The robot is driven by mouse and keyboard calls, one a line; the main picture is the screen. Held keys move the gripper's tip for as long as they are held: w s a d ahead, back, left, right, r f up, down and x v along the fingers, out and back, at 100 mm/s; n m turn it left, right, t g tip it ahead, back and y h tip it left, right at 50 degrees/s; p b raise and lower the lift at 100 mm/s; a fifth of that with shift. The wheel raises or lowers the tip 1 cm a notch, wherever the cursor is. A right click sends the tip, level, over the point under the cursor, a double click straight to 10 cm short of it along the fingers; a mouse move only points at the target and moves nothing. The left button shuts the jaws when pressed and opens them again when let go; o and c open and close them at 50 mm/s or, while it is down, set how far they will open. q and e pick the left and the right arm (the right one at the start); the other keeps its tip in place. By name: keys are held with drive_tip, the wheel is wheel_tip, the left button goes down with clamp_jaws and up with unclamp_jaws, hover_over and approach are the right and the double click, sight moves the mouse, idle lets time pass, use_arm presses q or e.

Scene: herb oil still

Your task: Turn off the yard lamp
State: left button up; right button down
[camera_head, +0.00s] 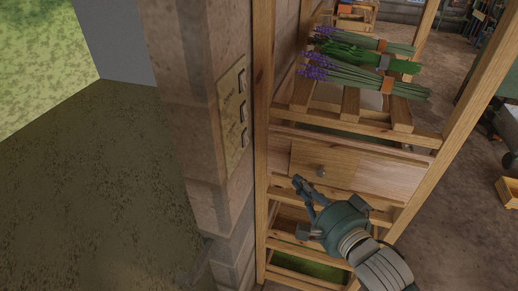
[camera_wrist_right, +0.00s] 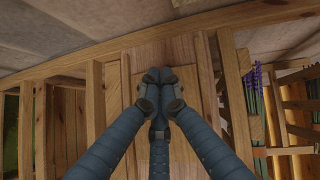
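A brass-coloured switch plate (camera_head: 232,118) is fixed to the side of the stone pillar in the head view. It carries three rocker switches in a column: a top switch (camera_head: 241,79), a middle switch (camera_head: 243,109) and a bottom switch (camera_head: 245,138). The lettering beside them is too small to read surely. My right gripper (camera_head: 302,187) is right of and below the plate, apart from it, in front of the wooden rack. In the right wrist view its fingers (camera_wrist_right: 159,78) meet at the tips, with nothing seen between them. The yard lamp and my left gripper are not in view.
Open dark ground (camera_head: 95,190) is left of the pillar.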

sight(246, 138)
wheel_tip(246, 138, up, 7)
drive_tip(key=s+a+y, duration=0.1)
drive_tip(key=s+a, duration=0.1)
drive_tip(key=shift+s+f+m+t+y, duration=0.15)
drive_tip(key=shift+s+m+t+y, duration=0.15)
drive_tip(key=shift+s+m, duration=0.1)
drive_tip(key=shift+w, duration=0.15)
drive_tip(key=s+a+p+x, duration=0.1)
drive_tip(key=p+x, duration=0.4)
drive_tip(key=x, duration=0.7)
drive_tip(key=shift+a+f, duration=0.2)
drive_tip(key=shift+a, duration=0.7)
drive_tip(key=shift+w, duration=0.2)
